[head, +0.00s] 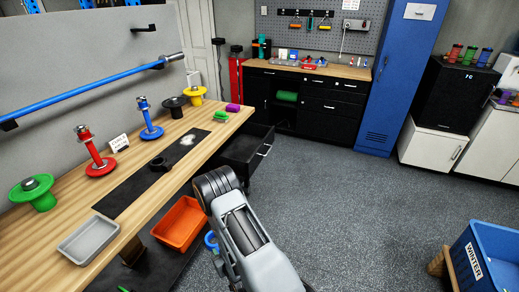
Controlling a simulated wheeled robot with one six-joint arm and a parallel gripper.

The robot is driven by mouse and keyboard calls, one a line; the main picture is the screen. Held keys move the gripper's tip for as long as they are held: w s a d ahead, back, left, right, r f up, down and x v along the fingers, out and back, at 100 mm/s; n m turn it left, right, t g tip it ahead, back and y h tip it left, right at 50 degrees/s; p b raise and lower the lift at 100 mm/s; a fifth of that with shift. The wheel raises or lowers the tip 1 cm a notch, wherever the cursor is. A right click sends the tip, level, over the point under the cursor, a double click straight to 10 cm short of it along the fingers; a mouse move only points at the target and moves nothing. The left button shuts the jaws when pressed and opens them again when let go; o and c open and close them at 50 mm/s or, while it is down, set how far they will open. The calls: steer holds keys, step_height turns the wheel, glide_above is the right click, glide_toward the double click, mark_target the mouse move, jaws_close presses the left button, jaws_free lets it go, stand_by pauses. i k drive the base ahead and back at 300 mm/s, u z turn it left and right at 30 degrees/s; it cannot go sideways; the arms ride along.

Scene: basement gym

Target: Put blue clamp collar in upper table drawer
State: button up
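A blue ring (211,241), which looks like the blue clamp collar, shows just left of my arm, below the table's front edge. My arm covers part of it, and I cannot tell what it rests on or whether it is held. A black table drawer (241,150) with bright handles stands pulled out under the far end of the wooden table (62,218). My arm rises from the bottom centre in front of the table. My gripper's fingers do not show.
Green, red, blue, black and yellow spool stands line the table's back, beside a black mat (122,193). A grey tray (90,240) lies at the near end. An orange bin (180,224) sits lower down. A blue crate (487,262) stands right. The middle floor is clear.

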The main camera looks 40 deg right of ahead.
mark_target(238, 158)
steer(key=z, duration=2)
steer(key=i, duration=4.65)
steer(key=u, duration=4.65)
